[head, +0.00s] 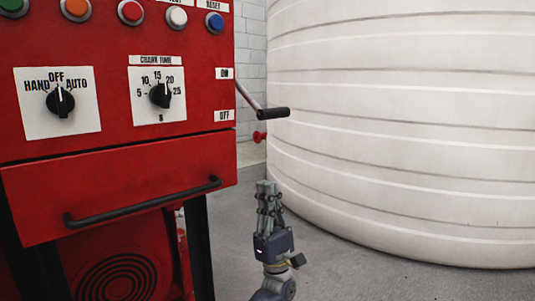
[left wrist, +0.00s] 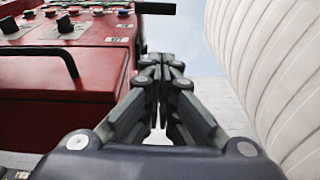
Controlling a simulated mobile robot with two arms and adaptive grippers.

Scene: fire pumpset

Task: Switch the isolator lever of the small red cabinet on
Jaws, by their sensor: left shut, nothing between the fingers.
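The grip is level with the OFF label (head: 225,115), below the ON label (head: 225,73). My left gripper (head: 268,185) points up below the lever, apart from it, with its fingers shut and empty. In the left wrist view the black grip (left wrist: 155,8) shows at the top, beyond the fingertips (left wrist: 163,60).
A red knob (head: 259,136) sits just below the lever. A black drawer-like handle (head: 145,203) runs across the cabinet front. A large white ribbed tank (head: 410,130) stands close on the right. Grey floor (head: 340,270) is free around my left gripper.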

